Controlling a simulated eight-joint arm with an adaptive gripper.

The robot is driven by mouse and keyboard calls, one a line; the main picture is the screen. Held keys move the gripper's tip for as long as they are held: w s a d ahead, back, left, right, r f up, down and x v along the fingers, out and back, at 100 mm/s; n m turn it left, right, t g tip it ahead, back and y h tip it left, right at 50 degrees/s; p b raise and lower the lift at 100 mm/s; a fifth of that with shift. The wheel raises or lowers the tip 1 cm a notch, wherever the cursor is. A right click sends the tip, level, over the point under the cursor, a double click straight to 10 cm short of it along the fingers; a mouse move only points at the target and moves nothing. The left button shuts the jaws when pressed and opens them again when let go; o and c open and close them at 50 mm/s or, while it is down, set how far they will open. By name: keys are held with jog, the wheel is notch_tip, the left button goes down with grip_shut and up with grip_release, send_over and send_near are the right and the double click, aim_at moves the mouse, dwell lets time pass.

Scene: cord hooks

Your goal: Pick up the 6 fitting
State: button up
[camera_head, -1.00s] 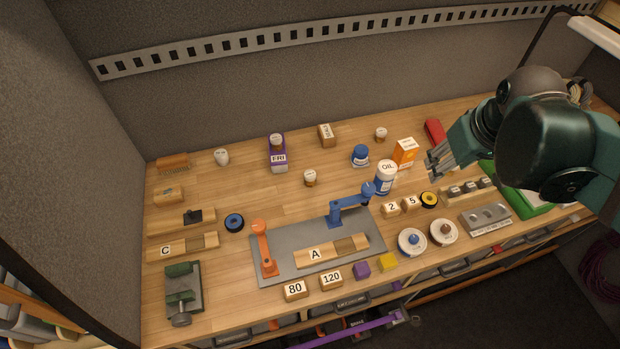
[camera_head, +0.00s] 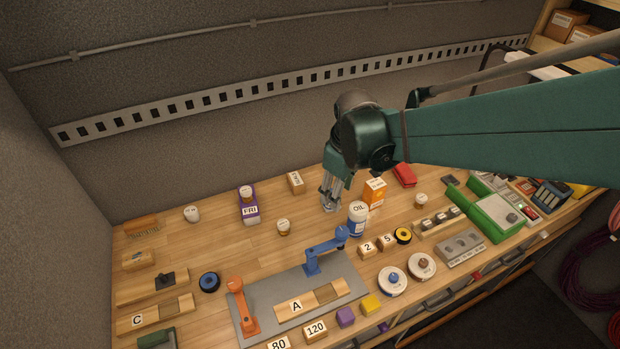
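Several small white fittings with dark marks on top stand on the bench: one at the back left (camera_head: 191,214), one on the purple FRI box (camera_head: 246,192), one near the middle (camera_head: 283,227) and one at the right (camera_head: 421,201). Their marks are too small to read, so I cannot tell which is the 6. My gripper (camera_head: 329,206) points down over the bench, just left of the OIL bottle (camera_head: 357,219). Its fingers are small in view, and I cannot tell whether they are open. My gripper and arm hide the bench behind them.
A blue clamp (camera_head: 325,253) is in front, on a grey plate (camera_head: 265,291). A wooden block (camera_head: 296,182) stands behind.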

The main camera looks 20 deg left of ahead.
aim_at(284, 223)
jog(key=s+a+f+n, duration=0.1)
jog(key=a+f, duration=0.2)
jog(key=a, duration=0.2)
jog(key=s+a+f+n+g, duration=0.1)
jog(key=a+f+n, duration=0.1)
jog(key=a+f, duration=0.2)
jog(key=s+a+f+n+h, duration=0.1)
jog(key=a+f+n, duration=0.1)
jog(key=a+f, duration=0.2)
jog(key=shift+a+f+g, duration=0.15)
jog(key=shift+a+g, duration=0.15)
jog(key=shift+a, duration=1.25)
jog(key=shift+s+a+f, duration=0.2)
jog(key=shift+a+f, duration=0.15)
jog(key=shift+f, duration=0.1)
jog(key=shift+f, duration=1.2)
jog(key=shift+f, duration=0.15)
jog(key=shift+f+p, duration=0.35)
jog(key=shift+f, duration=2.1)
jog(key=shift+c, duration=0.7)
jog(key=c, duration=0.9)
